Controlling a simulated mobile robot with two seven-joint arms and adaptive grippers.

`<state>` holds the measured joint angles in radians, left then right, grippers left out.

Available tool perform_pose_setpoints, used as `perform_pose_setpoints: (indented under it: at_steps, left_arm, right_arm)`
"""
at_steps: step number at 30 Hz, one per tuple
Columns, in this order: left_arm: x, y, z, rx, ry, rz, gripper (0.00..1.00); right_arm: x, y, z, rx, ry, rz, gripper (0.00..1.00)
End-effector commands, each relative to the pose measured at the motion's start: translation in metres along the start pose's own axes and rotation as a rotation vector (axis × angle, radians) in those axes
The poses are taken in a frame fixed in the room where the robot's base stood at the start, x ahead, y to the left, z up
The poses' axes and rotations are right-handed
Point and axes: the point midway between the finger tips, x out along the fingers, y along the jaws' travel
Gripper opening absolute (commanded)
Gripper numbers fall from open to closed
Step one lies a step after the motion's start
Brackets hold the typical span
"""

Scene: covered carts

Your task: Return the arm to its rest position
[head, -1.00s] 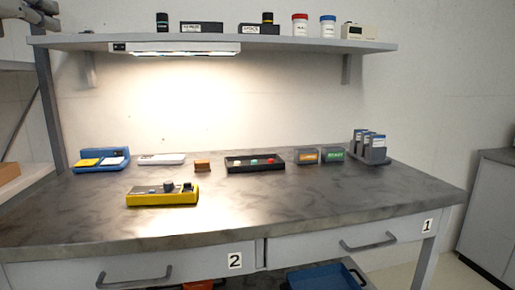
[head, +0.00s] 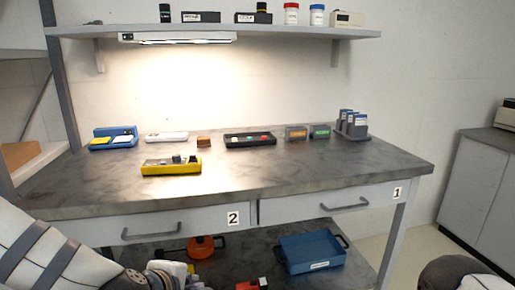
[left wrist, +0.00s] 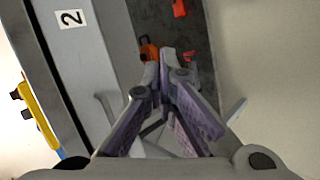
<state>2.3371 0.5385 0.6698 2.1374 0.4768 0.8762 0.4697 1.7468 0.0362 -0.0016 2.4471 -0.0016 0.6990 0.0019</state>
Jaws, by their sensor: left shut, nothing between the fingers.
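My left arm (head: 50,245) comes in low at the left of the head view, in front of the workbench (head: 330,165). Its left gripper (left wrist: 166,56) is shut and empty in the left wrist view, with its fingertips close together. In that view the fingers point toward the lower shelf, beside the drawer front marked 2 (left wrist: 70,17). In the head view the gripper is small and partly cut off by the bottom edge. My right gripper is not in view; a dark rounded part shows at the lower right.
On the bench stand a yellow device (head: 172,167), a blue device (head: 113,139), a black tray (head: 250,140) and several small boxes. An orange item (head: 205,246) and a blue crate (head: 311,252) are on the lower shelf. A cabinet (head: 480,185) stands right.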

Motion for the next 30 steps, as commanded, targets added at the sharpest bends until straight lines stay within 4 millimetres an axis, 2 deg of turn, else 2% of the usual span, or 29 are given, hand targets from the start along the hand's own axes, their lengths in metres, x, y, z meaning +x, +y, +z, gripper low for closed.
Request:
perform_pose_setpoints:
  at_steps: [1, 2, 3, 5, 6, 8, 9, 12, 13, 15, 19, 30]
  left_arm:
    - [-0.001, -0.044, 0.009, 0.126, -0.026, -0.079, 0.00]
    - [-0.002, -0.074, 0.012, 0.207, -0.047, -0.131, 0.00]
    - [-0.006, -0.114, 0.016, 0.314, -0.081, -0.200, 0.00]
    - [-0.019, -0.172, 0.019, 0.470, -0.142, -0.303, 0.00]
    - [-0.032, -0.210, 0.019, 0.573, -0.191, -0.372, 0.00]
    - [-0.056, -0.264, 0.017, 0.724, -0.274, -0.473, 0.00]
    - [-0.076, -0.297, 0.013, 0.818, -0.335, -0.538, 0.00]
    - [-0.128, -0.361, 0.001, 1.020, -0.489, -0.676, 0.00]
    - [-0.142, -0.375, -0.004, 1.068, -0.532, -0.709, 0.00]
    - [-0.171, -0.400, -0.012, 1.154, -0.618, -0.772, 0.00]
    - [-0.198, -0.420, -0.021, 1.233, -0.705, -0.828, 0.00]
    - [-0.200, -0.423, -0.022, 1.237, -0.714, -0.835, 0.00]
  right_arm:
    - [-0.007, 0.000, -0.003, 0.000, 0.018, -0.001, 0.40]
    - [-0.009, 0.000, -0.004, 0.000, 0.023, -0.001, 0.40]
    - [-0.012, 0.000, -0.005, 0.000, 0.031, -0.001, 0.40]
    - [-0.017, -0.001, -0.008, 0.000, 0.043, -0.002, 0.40]
    - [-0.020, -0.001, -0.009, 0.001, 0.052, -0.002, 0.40]
    - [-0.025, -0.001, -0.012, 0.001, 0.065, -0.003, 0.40]
    - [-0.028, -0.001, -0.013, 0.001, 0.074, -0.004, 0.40]
    - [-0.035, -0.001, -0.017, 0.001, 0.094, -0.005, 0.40]
    - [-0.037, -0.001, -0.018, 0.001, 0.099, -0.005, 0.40]
    - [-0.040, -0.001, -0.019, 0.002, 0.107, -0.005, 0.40]
    - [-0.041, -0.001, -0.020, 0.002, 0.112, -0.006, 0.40]
    - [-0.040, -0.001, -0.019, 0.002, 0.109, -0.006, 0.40]
